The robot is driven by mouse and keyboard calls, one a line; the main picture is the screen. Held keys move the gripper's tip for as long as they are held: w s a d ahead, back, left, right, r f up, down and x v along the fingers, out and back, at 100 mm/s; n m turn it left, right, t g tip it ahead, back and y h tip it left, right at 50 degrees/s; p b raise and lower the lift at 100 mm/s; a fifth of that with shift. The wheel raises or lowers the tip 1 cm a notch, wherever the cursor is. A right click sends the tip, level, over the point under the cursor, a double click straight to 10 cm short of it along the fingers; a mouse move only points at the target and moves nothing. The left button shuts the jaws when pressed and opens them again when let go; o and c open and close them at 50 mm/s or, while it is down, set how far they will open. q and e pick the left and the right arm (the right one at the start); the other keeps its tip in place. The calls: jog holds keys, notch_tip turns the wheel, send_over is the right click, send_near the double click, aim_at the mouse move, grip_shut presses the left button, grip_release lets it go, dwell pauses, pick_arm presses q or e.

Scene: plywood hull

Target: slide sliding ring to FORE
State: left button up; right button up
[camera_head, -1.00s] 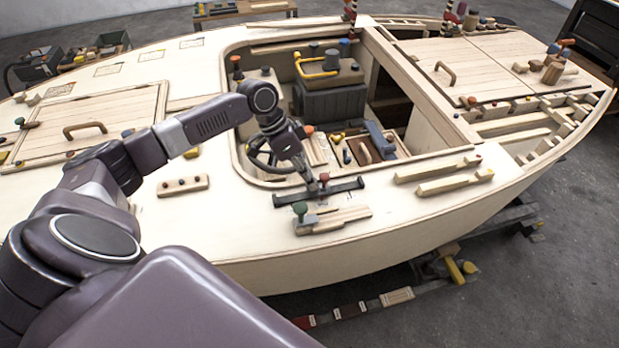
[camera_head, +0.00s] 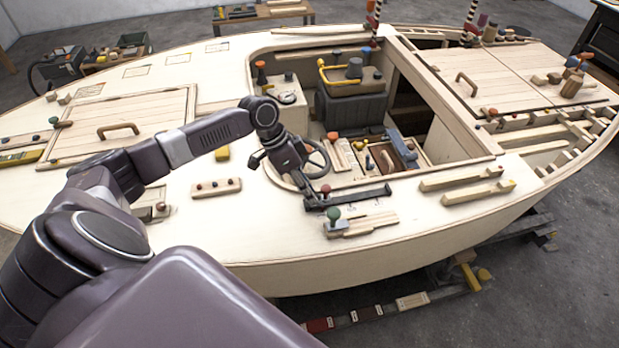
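The dark rail (camera_head: 362,195) lies on the near side deck, beside the cockpit opening. A small red-topped piece (camera_head: 325,188), which seems to be the sliding ring, stands near the rail's left end. My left gripper (camera_head: 315,198) reaches down from the left to the rail's left end, right against this piece. The fingertips are small and dark against the rail, so I cannot tell whether they are closed on it. Any lettering by the rail is too small to read. My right gripper is not in view.
A green knob (camera_head: 333,213) on a wooden block stands just in front of the rail. A steering wheel (camera_head: 313,160) is close behind my wrist. Wooden cleats (camera_head: 463,183) lie to the right. A strip with small knobs (camera_head: 216,188) lies on open deck to the left.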

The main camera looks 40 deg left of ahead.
pick_arm(q)
jog(key=shift+d+r, duration=0.15)
jog(key=shift+r, duration=0.1)
jog(key=v, duration=1.1)
jog(key=shift+a+r, duration=0.2)
jog(key=shift+r, duration=0.05)
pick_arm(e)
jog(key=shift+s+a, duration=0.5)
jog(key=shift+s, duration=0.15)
pick_arm(q)
jog(key=shift+s, duration=0.1)
